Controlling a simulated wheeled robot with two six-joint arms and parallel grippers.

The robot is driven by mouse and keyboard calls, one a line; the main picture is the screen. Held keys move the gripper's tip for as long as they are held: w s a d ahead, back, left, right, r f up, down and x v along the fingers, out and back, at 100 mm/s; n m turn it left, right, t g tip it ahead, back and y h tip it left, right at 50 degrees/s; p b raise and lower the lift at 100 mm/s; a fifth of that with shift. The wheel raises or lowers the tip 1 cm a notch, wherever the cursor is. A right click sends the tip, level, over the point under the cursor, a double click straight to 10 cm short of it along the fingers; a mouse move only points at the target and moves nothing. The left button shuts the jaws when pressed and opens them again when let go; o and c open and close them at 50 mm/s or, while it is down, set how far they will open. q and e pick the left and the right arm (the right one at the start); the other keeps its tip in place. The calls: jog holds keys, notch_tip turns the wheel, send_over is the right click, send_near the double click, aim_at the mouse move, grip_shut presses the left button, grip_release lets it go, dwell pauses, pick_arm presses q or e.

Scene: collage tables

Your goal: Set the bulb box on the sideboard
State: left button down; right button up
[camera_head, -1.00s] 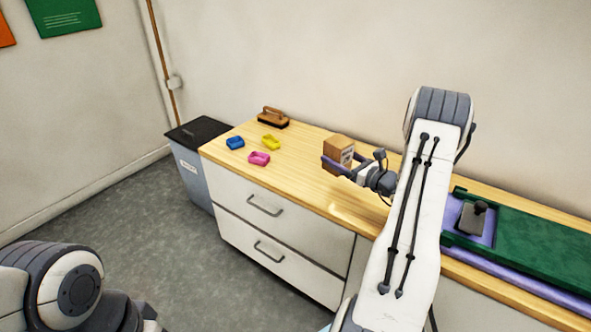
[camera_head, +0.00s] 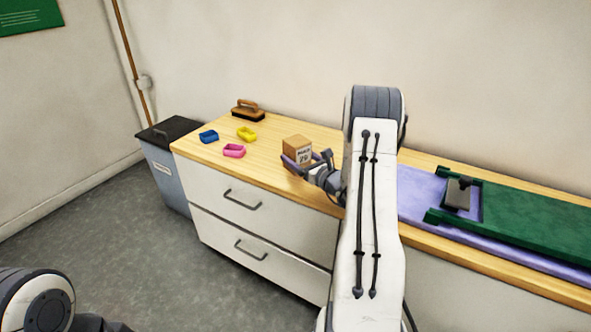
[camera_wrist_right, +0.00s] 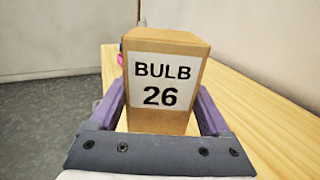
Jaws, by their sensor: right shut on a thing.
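The bulb box (camera_head: 297,148) is a small brown carton with a white label; in the right wrist view the bulb box (camera_wrist_right: 165,85) reads "BULB 26". My right gripper (camera_head: 299,160) is shut on it, with a purple finger on each side. The box is upright over the wooden top of the sideboard (camera_head: 262,172); I cannot tell whether its base touches the wood. The sideboard has white drawers below. My left gripper is not in view; only part of my left arm shows at the lower left.
Blue (camera_head: 209,137), yellow (camera_head: 246,133) and pink (camera_head: 234,151) small trays lie left of the box. A brush (camera_head: 248,110) stands behind them. A grey bin (camera_head: 168,165) is at the left end. A green board (camera_head: 535,220) and a purple mat (camera_head: 415,190) cover the right part.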

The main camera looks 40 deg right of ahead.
jog(key=shift+w+a+f, duration=0.15)
jog(key=shift+f, duration=0.05)
jog(key=shift+f+b, duration=0.5)
jog(key=shift+f, duration=1.4)
jog(key=shift+f, duration=0.2)
jog(key=o, duration=1.2)
jog(key=shift+r, duration=0.1)
jog(key=shift+r, duration=0.1)
